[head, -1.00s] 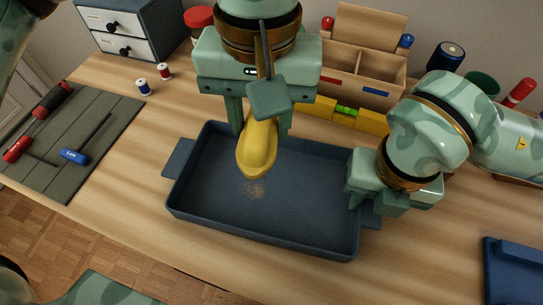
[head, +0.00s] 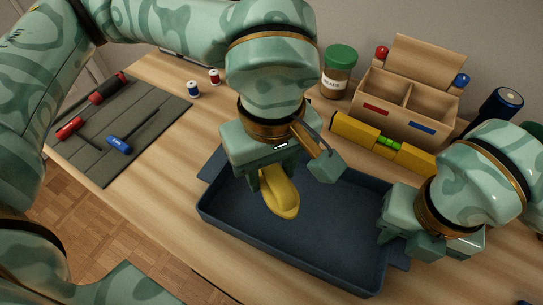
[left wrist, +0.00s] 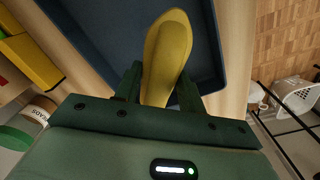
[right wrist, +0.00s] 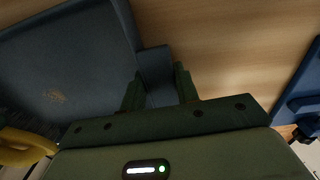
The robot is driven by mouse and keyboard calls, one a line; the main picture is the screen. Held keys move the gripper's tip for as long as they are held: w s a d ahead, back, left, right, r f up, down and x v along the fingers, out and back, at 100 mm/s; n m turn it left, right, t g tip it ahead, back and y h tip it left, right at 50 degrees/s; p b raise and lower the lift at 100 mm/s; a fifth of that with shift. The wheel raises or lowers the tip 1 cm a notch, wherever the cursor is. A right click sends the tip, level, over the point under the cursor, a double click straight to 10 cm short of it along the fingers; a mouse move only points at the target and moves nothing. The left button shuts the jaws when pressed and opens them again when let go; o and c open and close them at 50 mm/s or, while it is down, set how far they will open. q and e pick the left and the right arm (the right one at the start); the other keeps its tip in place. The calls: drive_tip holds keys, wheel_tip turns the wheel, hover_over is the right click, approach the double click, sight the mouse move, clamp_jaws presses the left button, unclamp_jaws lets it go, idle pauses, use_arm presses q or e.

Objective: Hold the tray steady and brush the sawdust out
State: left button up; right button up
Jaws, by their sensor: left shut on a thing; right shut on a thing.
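The dark blue tray (head: 330,236) lies on the wooden desk in the head view. My left gripper (head: 268,182) is shut on a yellow brush (head: 280,197) and holds it over the left part of the tray; the brush also shows between the fingers in the left wrist view (left wrist: 166,62). Whether its underside touches the floor of the tray cannot be told. My right gripper (right wrist: 160,85) is shut on the handle (right wrist: 157,68) at the tray's right end. A small patch of sawdust (right wrist: 55,96) shows on the tray floor in the right wrist view; it is hidden in the head view.
Behind the tray stand a yellow level (head: 352,131), a wooden organizer (head: 405,100) and a green-lidded jar (head: 338,72). A grey mat (head: 120,130) with screwdrivers lies at left, near two thread spools (head: 193,89). A blue object (right wrist: 300,85) lies right of the tray.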

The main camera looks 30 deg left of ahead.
sight(294, 190)
use_arm(q)
wheel_tip(294, 190, down, 4)
drive_tip(key=shift+f, duration=0.1)
drive_tip(key=shift+d+f, duration=0.1)
drive_tip(key=shift+d, duration=0.2)
drive_tip(key=shift+c, duration=0.4)
drive_tip(key=shift+d+f, duration=0.1)
drive_tip(key=shift+d, duration=1.45)
drive_tip(key=shift+a, duration=1.95)
drive_tip(key=shift+d+r, duration=0.1)
drive_tip(key=shift+r, duration=3.95)
use_arm(e)
drive_tip(key=o, duration=1.2)
drive_tip(key=shift+r, duration=0.1)
